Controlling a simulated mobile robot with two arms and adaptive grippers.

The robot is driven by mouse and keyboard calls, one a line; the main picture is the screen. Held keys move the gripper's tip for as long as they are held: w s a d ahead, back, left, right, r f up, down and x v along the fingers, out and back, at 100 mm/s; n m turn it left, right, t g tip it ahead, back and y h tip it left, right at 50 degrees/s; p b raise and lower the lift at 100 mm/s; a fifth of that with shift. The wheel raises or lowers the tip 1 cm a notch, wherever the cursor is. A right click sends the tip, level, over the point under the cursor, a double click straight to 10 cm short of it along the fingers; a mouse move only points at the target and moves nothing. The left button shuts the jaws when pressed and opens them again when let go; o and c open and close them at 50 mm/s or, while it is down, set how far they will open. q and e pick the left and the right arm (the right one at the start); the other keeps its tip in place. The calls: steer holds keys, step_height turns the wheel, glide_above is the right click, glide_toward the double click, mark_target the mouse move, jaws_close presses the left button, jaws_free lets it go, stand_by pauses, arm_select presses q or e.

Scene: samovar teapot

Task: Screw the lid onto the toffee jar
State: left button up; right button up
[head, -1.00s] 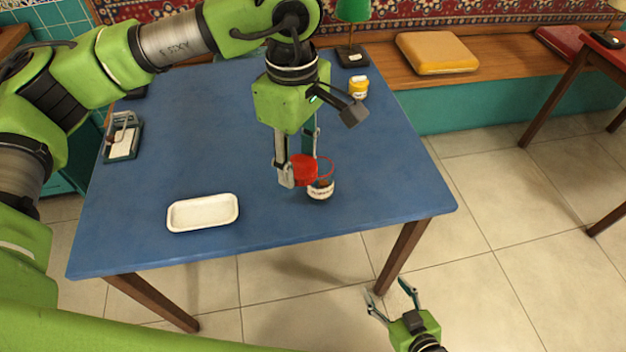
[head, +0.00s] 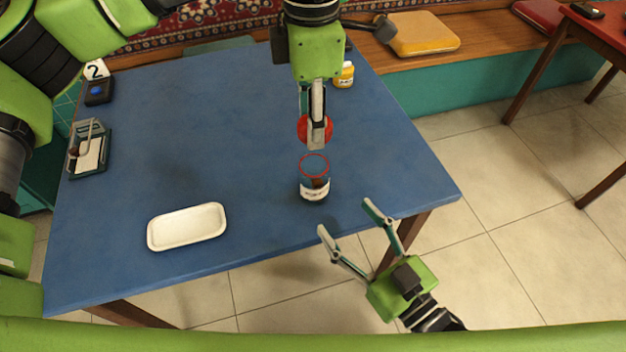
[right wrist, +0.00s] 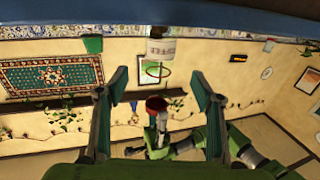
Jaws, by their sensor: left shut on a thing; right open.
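The toffee jar (head: 315,188), glass with dark contents, a white label and a red rim, stands upright and open near the table's front right edge. My left gripper (head: 316,138) is shut on the red lid (head: 303,129), above and behind the jar, apart from it. A finger hides the lid's middle. My right gripper (head: 346,218) is open and empty at the table's front edge, in front of the jar. The right wrist view, upside down, shows the jar (right wrist: 160,48) and the lid (right wrist: 156,102) between my open fingers (right wrist: 161,82).
A white tray (head: 188,235) lies at the front left of the blue table (head: 220,140). A yellow jar (head: 343,77) stands at the back right. A holder (head: 90,150) and a number 2 sign (head: 97,70) are at the left edge. The table's middle is clear.

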mark_target(322, 189)
arm_select(q)
steer(key=shift+w+a+f, duration=0.1)
steer(key=shift+w+a, duration=0.05)
steer(key=shift+w, duration=0.05)
arm_select(e)
steer(key=x, duration=1.2)
steer(key=shift+w, duration=0.2)
steer(key=c, duration=1.7)
arm_select(q)
steer(key=shift+f, duration=2.5)
